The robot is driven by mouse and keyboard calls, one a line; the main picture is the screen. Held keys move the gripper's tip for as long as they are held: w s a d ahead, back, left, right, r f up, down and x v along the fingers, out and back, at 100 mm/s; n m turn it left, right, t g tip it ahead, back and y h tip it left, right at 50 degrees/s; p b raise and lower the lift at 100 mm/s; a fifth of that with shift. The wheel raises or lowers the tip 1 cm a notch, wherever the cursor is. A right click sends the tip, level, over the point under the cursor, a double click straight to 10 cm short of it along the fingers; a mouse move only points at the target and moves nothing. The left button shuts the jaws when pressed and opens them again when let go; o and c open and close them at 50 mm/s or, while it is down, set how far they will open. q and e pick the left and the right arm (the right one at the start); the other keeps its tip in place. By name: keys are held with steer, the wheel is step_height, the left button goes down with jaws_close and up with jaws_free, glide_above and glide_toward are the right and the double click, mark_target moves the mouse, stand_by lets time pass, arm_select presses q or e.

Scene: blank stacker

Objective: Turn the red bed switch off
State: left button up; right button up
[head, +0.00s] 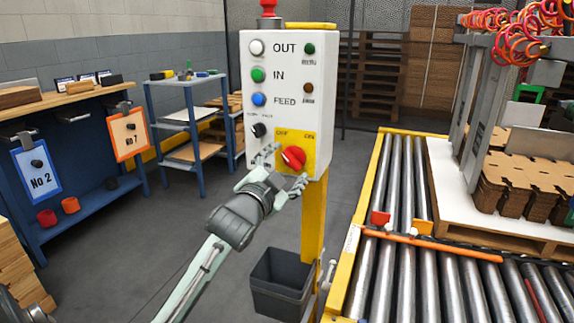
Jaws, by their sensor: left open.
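The red bed switch (293,157) is a red rotary knob on a yellow plate (308,140) marked OFF at the left and ON at the right. It sits low on the front of a white control box (318,110). The knob looks slanted; its exact setting is hard to tell. My left gripper (281,168) is open, just in front of the plate, with one finger to the left of the knob and the other below it. I cannot tell whether a finger touches the knob. My right gripper is not in view.
Above the switch are white, green and blue buttons (258,99), with a black knob (260,130) to the left. A yellow post (314,215) carries the box. A grey bin (283,283) stands below. A roller conveyor (400,270) is at right, a blue-grey shelf (195,135) behind left.

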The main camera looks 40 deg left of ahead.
arm_select(q)
steer(key=v, duration=0.7)
steer(key=shift+s, duration=0.15)
steer(key=x, duration=0.7)
steer(key=shift+w, duration=0.35)
steer(key=shift+m, duration=0.3)
